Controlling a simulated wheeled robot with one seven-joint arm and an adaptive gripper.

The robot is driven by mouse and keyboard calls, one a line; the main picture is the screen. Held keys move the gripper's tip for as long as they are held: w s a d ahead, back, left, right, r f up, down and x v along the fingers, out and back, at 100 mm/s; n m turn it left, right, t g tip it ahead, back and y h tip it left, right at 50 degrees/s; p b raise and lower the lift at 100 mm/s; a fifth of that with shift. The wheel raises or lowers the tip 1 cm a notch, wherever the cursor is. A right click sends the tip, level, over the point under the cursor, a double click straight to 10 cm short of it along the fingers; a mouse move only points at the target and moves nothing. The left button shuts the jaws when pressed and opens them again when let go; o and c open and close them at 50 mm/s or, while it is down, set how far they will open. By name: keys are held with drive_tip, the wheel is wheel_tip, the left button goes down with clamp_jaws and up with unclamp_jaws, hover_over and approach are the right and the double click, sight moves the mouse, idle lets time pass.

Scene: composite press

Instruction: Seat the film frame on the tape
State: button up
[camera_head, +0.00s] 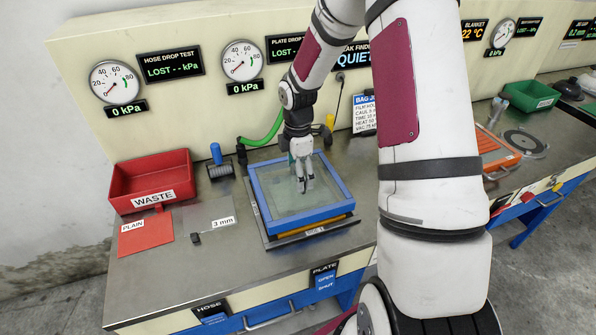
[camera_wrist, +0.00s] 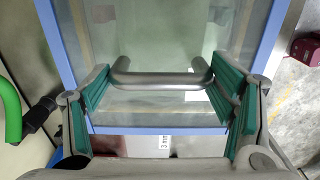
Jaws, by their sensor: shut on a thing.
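The film frame (camera_head: 265,216) is a blue square rim with clear film across it and a grey bar handle (camera_wrist: 160,81). My gripper (camera_head: 303,184) is over the frame's middle, its fingers pointing down. In the wrist view my gripper (camera_wrist: 162,88) has its green pads at both ends of the handle, shut on it. The frame lies roughly level over a dark plate (camera_head: 272,243), with a yellow-orange edge (camera_head: 325,229) showing below its front side. The tape is not clearly seen, and I cannot tell whether the frame touches what is below.
A red waste bin (camera_head: 152,182), a red PLAIN card (camera_head: 146,236) and a clear 3 mm sheet (camera_head: 206,216) lie to the left. A green hose (camera_head: 264,135) and a gauge panel (camera_head: 190,35) stand behind. The bench front-left is clear.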

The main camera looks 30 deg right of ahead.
drive_tip(key=shift+f, duration=0.6)
idle(0.9)
drive_tip(key=o, duration=2)
drive_tip(key=shift+s, duration=0.1)
wheel_tip(320, 180, up, 11)
drive_tip(key=shift+f, duration=0.2)
drive_tip(key=s+a+r+m+t+h, duration=0.1)
drive_tip(key=s+a+r+m, duration=0.35)
drive_tip(key=r, duration=0.35)
drive_tip(key=s+a+r+m+t+h, duration=0.1)
drive_tip(key=s+a+r+m+t, duration=0.15)
drive_tip(key=s+r, duration=0.4)
drive_tip(key=s+a+r+m, duration=0.2)
drive_tip(key=s+m, duration=0.1)
drive_tip(key=s, duration=0.1)
drive_tip(key=s+a+r+m+t+y, duration=0.1)
drive_tip(key=s+a+r+m, duration=0.1)
drive_tip(key=s+m, duration=0.1)
drive_tip(key=s+a+r+m+t+y, duration=0.1)
drive_tip(key=s+a+m, duration=0.1)
drive_tip(key=s, duration=0.3)
drive_tip(key=shift+s+a+r+m, duration=0.25)
drive_tip(key=shift+s+r+m, duration=0.1)
drive_tip(key=shift+r+m, duration=0.05)
